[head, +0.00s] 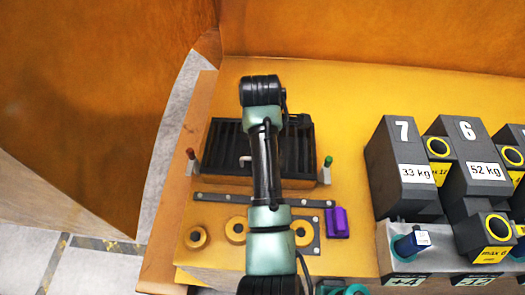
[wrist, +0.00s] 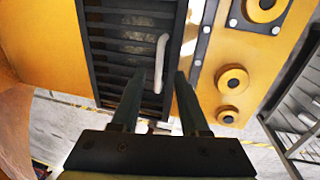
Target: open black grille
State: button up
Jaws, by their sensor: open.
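The black grille (head: 222,137) is a slatted panel set in the yellow bench top, in the middle of the head view. My arm crosses in front of it and hides its centre. The grille (wrist: 105,40) fills the upper left of the wrist view, with pale material visible behind its slats. Its light grey bar handle (wrist: 161,62) stands along one edge; part of this handle (head: 246,160) also shows left of my arm in the head view. My gripper (wrist: 157,80) is open and empty, its two fingers on either side of the handle's lower end in the picture. I cannot tell whether they touch it.
A red-topped peg (head: 191,160) and a green-topped peg (head: 327,168) flank the grille. A purple block (head: 337,222) and yellow rings (head: 196,237) lie nearer. Dark weights (head: 403,170) stand at right. An orange wall (head: 380,35) rises behind.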

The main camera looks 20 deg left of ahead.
jog(key=shift+w+a+f, duration=0.1)
jog(key=shift+w+f, duration=0.1)
jog(key=shift+f, duration=0.8)
jog(key=shift+w+a+f, duration=0.1)
jog(key=shift+w+f, duration=0.1)
jog(key=shift+f, duration=0.75)
jog(key=shift+c, duration=0.3)
grip_shut()
jog(key=shift+d, duration=0.1)
